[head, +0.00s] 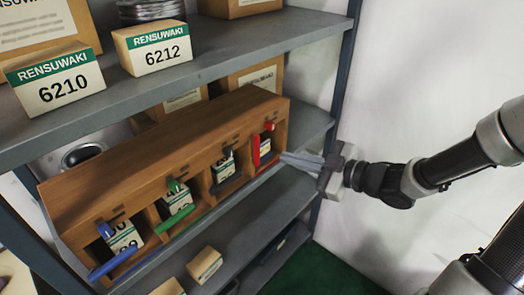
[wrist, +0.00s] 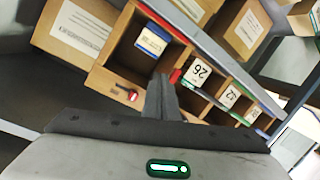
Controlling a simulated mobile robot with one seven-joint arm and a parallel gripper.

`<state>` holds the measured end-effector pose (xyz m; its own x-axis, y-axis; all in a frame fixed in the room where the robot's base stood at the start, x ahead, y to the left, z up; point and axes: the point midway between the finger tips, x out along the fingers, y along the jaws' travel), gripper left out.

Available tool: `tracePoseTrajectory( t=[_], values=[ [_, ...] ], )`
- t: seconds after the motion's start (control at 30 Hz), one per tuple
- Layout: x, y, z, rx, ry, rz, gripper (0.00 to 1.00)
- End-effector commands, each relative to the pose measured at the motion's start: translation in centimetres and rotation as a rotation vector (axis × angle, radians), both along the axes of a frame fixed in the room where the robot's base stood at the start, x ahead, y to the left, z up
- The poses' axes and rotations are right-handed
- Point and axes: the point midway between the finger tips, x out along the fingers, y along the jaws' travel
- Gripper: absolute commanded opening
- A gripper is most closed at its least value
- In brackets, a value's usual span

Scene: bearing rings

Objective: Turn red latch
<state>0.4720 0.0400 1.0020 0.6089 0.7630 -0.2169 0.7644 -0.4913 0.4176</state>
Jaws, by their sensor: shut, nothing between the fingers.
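The red latch (head: 256,152) is at the right end of a wooden cabinet (head: 140,155) on the middle shelf. It stands roughly upright at the left side of the rightmost compartment. In the wrist view a red piece (wrist: 175,76) shows just right of my fingertips, and a small red-and-white part (wrist: 132,94) sits on the wood to their left. My gripper (head: 284,157) is shut and empty, reaching in from the right with its tips at the cabinet's right end. The shut fingers (wrist: 161,82) also show in the wrist view. I cannot tell whether they touch the latch.
Blue (head: 110,263), green (head: 178,220) and dark (head: 228,183) latches cross the other compartments, which hold labelled boxes. Boxes 6210 (head: 55,80) and 6212 (head: 152,47) stand on the upper shelf (head: 200,72). A rack post (head: 345,70) rises close to my gripper.

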Motion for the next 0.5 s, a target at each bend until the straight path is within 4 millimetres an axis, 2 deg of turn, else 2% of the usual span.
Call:
tracePoseTrajectory(
  t=[0.3, 0.5],
  values=[
    [-4.6, 1.3, 1.1, -0.272, -0.623, 0.249, 0.00],
    [-6.8, 1.3, 2.0, -0.385, -0.932, 0.312, 0.00]
  ],
)
